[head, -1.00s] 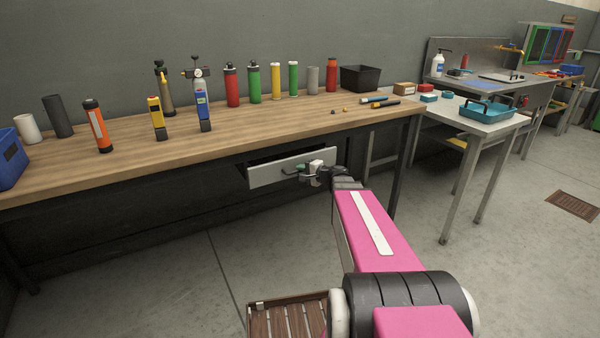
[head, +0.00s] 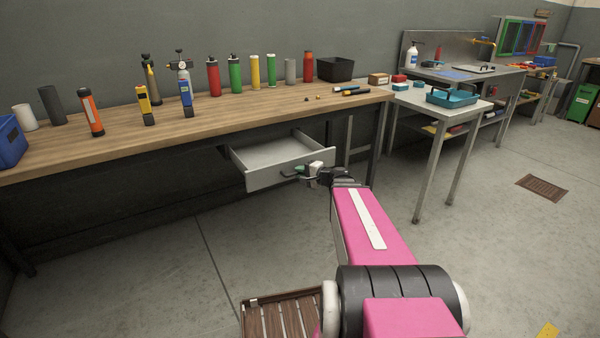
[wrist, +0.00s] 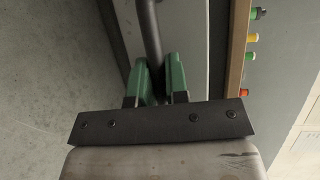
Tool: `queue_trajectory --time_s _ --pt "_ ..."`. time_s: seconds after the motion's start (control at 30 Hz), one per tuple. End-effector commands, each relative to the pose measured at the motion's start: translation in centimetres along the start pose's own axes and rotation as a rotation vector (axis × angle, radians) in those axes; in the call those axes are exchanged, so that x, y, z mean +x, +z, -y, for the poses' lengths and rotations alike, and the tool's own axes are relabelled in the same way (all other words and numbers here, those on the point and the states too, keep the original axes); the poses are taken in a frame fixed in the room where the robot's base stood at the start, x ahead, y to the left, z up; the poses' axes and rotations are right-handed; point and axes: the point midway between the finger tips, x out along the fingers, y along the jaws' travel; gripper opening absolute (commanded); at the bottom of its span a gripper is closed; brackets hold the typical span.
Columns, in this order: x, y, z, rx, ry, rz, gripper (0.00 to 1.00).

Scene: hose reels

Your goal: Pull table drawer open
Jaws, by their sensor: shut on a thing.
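The table drawer (head: 262,174) is a light grey drawer under the wooden table (head: 60,156). It stands well out from the table front, and its inside looks empty in the head view. My gripper (head: 300,171) is at the right part of the drawer front. In the wrist view the green fingers of my gripper (wrist: 158,80) are on both sides of the dark bar handle (wrist: 149,35), shut on it. The pale drawer front (wrist: 184,30) lies just beyond the handle. The fingertips are partly hidden by the handle in the head view.
Bottles and cylinders, a black bin (head: 335,69) and a blue crate (head: 10,142) stand on the table. A metal side table (head: 440,100) with a teal tray (head: 452,97) is to the right. A slatted wooden crate (head: 283,315) is on the floor below. Floor in front of the drawer is open.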

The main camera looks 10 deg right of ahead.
Motion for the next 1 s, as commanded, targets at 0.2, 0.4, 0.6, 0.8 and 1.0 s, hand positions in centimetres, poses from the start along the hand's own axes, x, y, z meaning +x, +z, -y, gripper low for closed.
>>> queue_trajectory --time_s 0.2,0.4,0.6,0.8,1.0 --pt "0.0 -0.1 0.0 -0.001 0.001 -0.001 0.00" --pt "0.0 0.0 0.0 0.000 0.000 0.000 0.39" --pt "-0.2 0.0 0.0 0.000 0.000 -0.001 0.39" --pt "-2.4 0.1 0.0 0.000 0.000 -0.003 0.39" --pt "-6.1 0.1 0.0 0.001 0.000 -0.003 0.39"
